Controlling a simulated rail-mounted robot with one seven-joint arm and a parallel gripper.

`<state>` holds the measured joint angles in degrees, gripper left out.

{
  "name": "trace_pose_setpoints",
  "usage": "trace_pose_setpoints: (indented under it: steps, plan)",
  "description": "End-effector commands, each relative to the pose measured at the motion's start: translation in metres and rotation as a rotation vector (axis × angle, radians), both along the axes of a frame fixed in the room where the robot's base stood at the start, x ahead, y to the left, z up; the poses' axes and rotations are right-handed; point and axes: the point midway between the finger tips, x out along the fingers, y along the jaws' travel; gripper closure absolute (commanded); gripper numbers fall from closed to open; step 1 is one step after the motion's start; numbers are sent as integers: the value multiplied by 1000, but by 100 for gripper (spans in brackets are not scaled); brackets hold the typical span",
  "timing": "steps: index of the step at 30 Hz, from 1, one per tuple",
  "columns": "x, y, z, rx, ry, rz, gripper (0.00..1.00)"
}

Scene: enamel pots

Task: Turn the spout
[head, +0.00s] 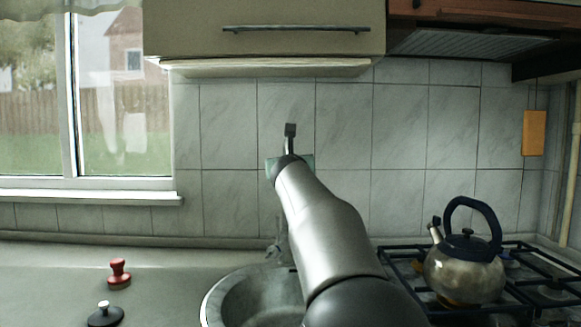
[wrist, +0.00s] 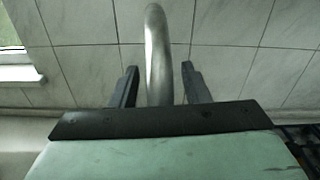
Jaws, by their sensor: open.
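The spout (wrist: 158,50) is a curved grey metal pipe that stands upright in the wrist view, its bend near the top edge. My gripper (wrist: 160,72) is open, with one dark finger on each side of the spout and a visible gap on both sides. Whether the spout lies at the depth of the fingertips or beyond them I cannot tell. The lower spout is hidden behind my gripper's dark plate. In the head view my gripper (head: 290,130) is up in front of the tiles, and my arm hides most of the tap; a small grey part of the tap (head: 277,249) shows beside it.
A round metal sink (head: 217,298) lies below my arm. A kettle (head: 465,271) stands on the gas hob (head: 530,260) at right. A red knobbed object (head: 119,272) and a black lid (head: 105,316) are on the left counter. A cupboard (head: 265,32) hangs above.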

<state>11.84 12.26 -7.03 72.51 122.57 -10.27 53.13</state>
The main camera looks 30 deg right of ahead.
Motion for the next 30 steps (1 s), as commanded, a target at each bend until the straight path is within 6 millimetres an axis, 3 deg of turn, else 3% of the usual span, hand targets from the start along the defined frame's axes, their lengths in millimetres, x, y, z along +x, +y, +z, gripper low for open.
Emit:
trace_pose_setpoints:
  steps: [5, 15, 21, 30]
  plan:
    - [-23, 12, -2, 0, -2, 0, 58]
    - [-98, 50, 0, 1, -4, 1, 58]
    - [-132, 68, 1, 0, -2, 1, 58]
    - [-152, 79, 0, 1, 0, 0, 58]
